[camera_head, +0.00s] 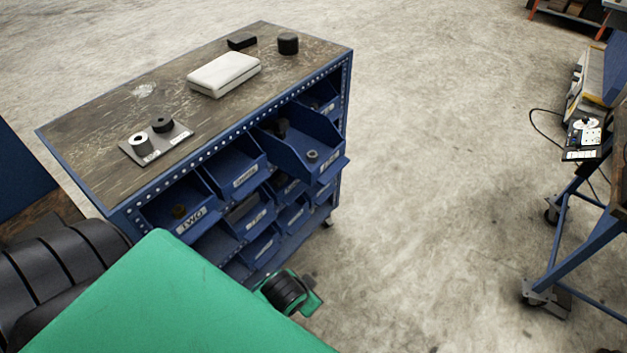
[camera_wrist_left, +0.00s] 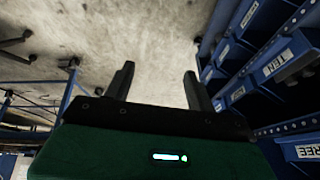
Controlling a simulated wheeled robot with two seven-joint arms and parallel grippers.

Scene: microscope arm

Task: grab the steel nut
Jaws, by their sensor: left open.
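A small grey nut-shaped ring (camera_head: 312,155) lies in the pulled-out blue bin (camera_head: 318,137) at the right of the cabinet's upper row in the head view. A larger light-grey metal cylinder with a hole (camera_head: 141,144) stands on a thin labelled plate (camera_head: 170,148) on the cabinet top, beside a dark one (camera_head: 162,123). I cannot be sure which is the steel nut. My left gripper (camera_wrist_left: 157,84) is open and empty in the left wrist view, above the floor, with labelled bins to its right. My right gripper is not seen.
The blue cabinet (camera_head: 125,223) holds several labelled bins. A white case (camera_head: 224,74), a black cylinder (camera_head: 288,43) and a black block (camera_head: 241,42) sit on its top. Blue wheeled workbench frame (camera_head: 574,246) stands at the right. Floor between (camera_head: 430,190) is clear.

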